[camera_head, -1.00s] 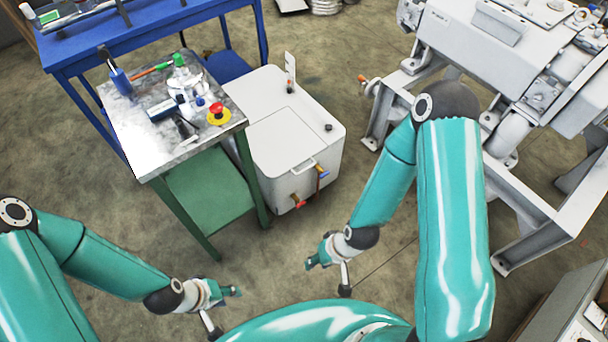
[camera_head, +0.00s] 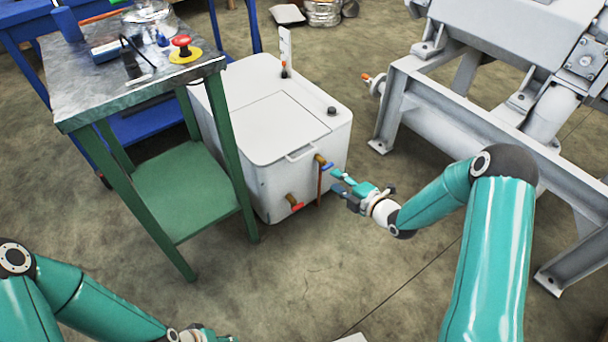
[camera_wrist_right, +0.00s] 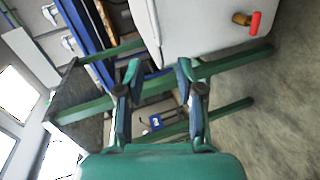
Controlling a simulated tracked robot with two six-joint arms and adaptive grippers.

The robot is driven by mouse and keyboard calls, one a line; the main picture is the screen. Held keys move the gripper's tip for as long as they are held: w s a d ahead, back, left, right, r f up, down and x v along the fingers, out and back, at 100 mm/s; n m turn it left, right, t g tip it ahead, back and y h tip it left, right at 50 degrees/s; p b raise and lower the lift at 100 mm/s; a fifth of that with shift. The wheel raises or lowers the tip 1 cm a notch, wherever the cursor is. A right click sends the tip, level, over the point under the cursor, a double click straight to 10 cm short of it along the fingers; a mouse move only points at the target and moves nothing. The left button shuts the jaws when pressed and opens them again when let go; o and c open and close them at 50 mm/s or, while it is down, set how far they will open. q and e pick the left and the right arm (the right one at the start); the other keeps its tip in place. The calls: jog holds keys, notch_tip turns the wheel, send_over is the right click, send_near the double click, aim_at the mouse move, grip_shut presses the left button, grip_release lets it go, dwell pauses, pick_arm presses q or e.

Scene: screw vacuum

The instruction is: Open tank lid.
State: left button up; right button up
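The white tank (camera_head: 270,120) stands on the floor at the middle of the head view. Its square lid (camera_head: 285,125) lies flat and closed on top, with a small handle (camera_head: 300,154) at its front edge. My right gripper (camera_head: 335,182) is just in front of the tank's front right side, below the lid handle and near the blue-handled valve. In the right wrist view its two fingers (camera_wrist_right: 160,75) are apart with nothing between them, and the tank wall (camera_wrist_right: 200,30) is beyond. My left gripper (camera_head: 205,335) is at the bottom edge, mostly cut off.
A green-legged metal table (camera_head: 130,85) stands close against the tank's left side, with a red button (camera_head: 180,42) on it. Two valves, blue (camera_head: 326,166) and red (camera_head: 296,205), jut from the tank front. A grey machine frame (camera_head: 450,110) is to the right. The floor in front is clear.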

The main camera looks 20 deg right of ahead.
aim_at(305, 154)
pick_arm(q)
notch_tip(305, 154, down, 7)
jog(key=b, duration=0.5)
pick_arm(e)
jog(key=shift+n+t, duration=0.3)
jog(key=shift+n, duration=0.6)
jog(key=shift+d+x, duration=0.15)
jog(key=shift+x, duration=4.2)
jog(key=shift+d+x, duration=0.2)
jog(key=shift+x, duration=4.15)
pick_arm(q)
jog(key=shift+r, duration=0.15)
pick_arm(e)
jog(key=shift+f, duration=0.1)
grip_shut()
